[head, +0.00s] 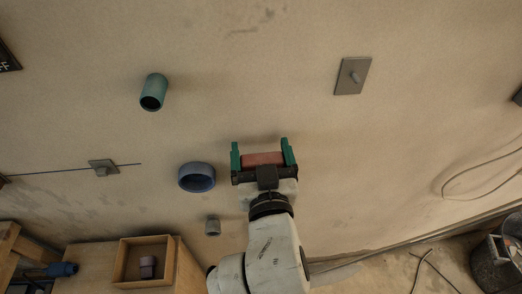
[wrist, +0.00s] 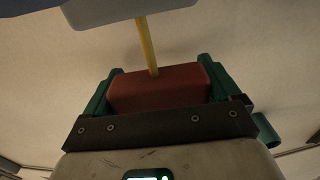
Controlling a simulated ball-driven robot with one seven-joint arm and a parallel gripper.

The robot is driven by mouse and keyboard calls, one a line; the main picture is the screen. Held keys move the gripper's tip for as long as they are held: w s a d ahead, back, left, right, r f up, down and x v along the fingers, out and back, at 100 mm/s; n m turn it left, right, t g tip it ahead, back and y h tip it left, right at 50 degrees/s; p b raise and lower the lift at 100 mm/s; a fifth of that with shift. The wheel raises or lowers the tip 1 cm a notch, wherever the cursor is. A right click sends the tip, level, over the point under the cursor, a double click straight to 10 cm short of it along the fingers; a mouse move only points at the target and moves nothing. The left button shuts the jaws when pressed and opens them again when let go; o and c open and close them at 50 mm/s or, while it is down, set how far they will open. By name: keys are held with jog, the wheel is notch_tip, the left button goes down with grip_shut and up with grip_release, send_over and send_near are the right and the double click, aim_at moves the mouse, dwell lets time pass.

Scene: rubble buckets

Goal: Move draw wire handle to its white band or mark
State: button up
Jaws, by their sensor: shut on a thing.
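My gripper (head: 260,147) is shut on a red-brown block-shaped handle (head: 264,159), with one green finger at each end of it. In the wrist view the handle (wrist: 160,90) lies between the fingers of my gripper (wrist: 160,68). A thin yellow wire or rod (wrist: 147,45) runs from the handle up to a pale grey-blue body (wrist: 140,10), cut off by the top edge. I cannot make out a white band or mark in either view.
On the beige wall are a green tube (head: 153,92), a blue ring (head: 197,177), a small grey tube (head: 212,226) and a grey switch plate (head: 352,76). A blue rod crosses a grey bracket (head: 103,167) at left. A wooden box (head: 126,243) stands lower left, a bucket (head: 492,266) lower right.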

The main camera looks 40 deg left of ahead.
notch_tip(320, 180, up, 16)
jog(key=p, duration=1.1)
jog(key=shift+r, duration=0.15)
jog(key=o, duration=1.2)
jog(key=shift+b+v, duration=1.1)
jog(key=shift+v, duration=4.3)
